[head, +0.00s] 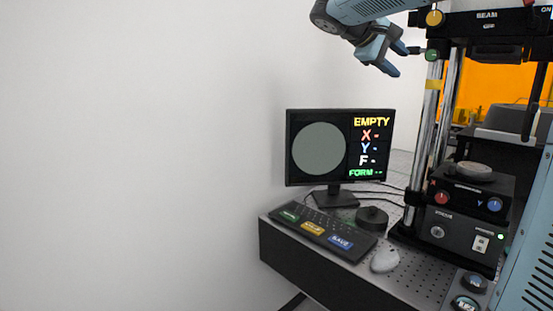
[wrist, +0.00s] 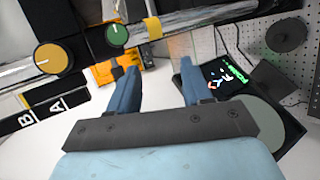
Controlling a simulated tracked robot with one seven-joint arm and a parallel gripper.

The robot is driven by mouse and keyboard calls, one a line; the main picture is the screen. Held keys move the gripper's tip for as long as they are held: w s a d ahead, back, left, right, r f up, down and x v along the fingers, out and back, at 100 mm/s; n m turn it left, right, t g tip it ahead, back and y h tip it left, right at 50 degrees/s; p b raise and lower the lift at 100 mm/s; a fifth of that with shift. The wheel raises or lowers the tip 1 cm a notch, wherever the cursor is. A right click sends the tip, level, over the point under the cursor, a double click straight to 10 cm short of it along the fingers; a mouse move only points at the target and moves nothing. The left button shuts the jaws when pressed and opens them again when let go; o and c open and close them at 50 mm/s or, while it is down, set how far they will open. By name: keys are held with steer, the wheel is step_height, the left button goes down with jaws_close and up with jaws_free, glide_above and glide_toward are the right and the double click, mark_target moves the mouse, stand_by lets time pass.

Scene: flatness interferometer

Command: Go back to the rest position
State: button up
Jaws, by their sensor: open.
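My gripper (head: 402,61) is in the upper right of the head view, in the air above and right of the monitor. Its two blue fingers are apart with nothing between them. In the head view, one fingertip is close to the green knob (head: 431,55) on the interferometer column; I cannot tell whether they touch. In the wrist view, the open fingers (wrist: 155,80) point toward the column, with the green knob (wrist: 117,36) just beyond the left finger. A yellow knob (wrist: 50,57) is further left. My arm comes in from the top right of the head view.
The monitor (head: 373,175) reads EMPTY beside a grey disc. The stage unit (head: 470,222) stands right. The left side is bare wall.

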steer(key=s+a+f+m+y, duration=0.2)
steer(key=s+f+y, duration=0.3)
steer(key=s+f, duration=0.8)
steer(key=s+a+f+m+y, duration=0.3)
steer(key=s+f+y, duration=0.3)
steer(key=s+f, duration=0.7)
steer(key=shift+a+f+t+y, duration=0.3)
steer(key=shift+a+f, duration=0.35)
steer(key=shift+a, duration=0.05)
stand_by(0.4)
